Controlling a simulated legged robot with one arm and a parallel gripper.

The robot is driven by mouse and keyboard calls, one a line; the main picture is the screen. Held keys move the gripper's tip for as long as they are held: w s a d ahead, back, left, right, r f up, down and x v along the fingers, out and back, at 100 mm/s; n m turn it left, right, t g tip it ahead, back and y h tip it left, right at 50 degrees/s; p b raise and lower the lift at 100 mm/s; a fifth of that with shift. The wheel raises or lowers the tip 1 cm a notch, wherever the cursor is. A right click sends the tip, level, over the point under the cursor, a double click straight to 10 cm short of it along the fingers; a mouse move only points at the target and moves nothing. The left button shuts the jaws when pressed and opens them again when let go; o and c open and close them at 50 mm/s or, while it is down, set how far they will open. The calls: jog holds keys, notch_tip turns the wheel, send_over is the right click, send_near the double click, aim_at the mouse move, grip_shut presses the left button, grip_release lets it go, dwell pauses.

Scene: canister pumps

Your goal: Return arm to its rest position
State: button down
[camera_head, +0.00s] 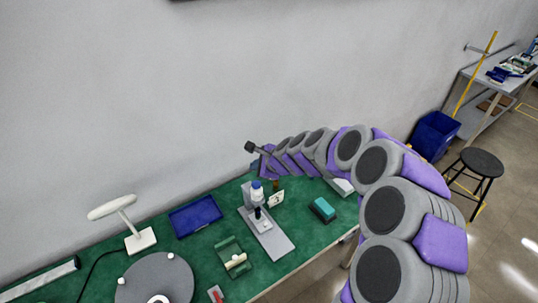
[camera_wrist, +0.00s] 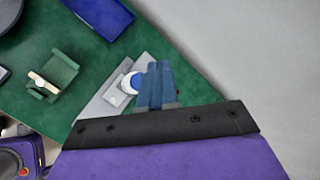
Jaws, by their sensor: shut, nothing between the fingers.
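My arm (camera_head: 385,205) is a chain of grey and purple links that reaches from the lower right over the back of the green workbench (camera_head: 195,245). My gripper (camera_wrist: 159,70) shows in the wrist view as two blue fingers shut together, with nothing held. In the wrist view the fingers cover part of a grey stand with a blue-topped white canister (camera_wrist: 130,82). In the head view this canister (camera_head: 257,190) stands upright on its stand, just below the arm's far end. I cannot tell the exact gap between them.
A blue tray (camera_head: 196,216), a green holder (camera_head: 231,258), a teal block (camera_head: 322,209), a white lamp (camera_head: 140,240) and a round grey turntable (camera_head: 155,282) are on the bench. The wall stands close behind. A stool (camera_head: 480,163) and blue bin (camera_head: 434,135) are at right.

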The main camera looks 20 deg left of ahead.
jog(key=shift+r, duration=0.1)
jog(key=s+d+r+n+g+b, duration=0.1)
jog(key=s+d+r+n, duration=0.3)
jog(key=s, duration=0.2)
jog(key=s+d+r+n+g, duration=0.1)
jog(key=s+d+r+n, duration=0.3)
jog(key=s, duration=0.3)
jog(key=s+d+f+n+g+h+b, duration=0.1)
jog(key=s+d+n+g+h, duration=0.1)
jog(key=s+d, duration=1.1)
jog(key=s+d+f+n+g+h+b, duration=0.1)
jog(key=s+d+n+h, duration=0.3)
jog(key=s+d, duration=1)
jog(key=shift+s+d+n+g+h+b, duration=0.35)
jog(key=shift+s+g+h, duration=0.25)
jog(key=shift+s+h, duration=0.35)
jog(key=shift+w+f, duration=0.1)
jog(key=shift+w, duration=0.1)
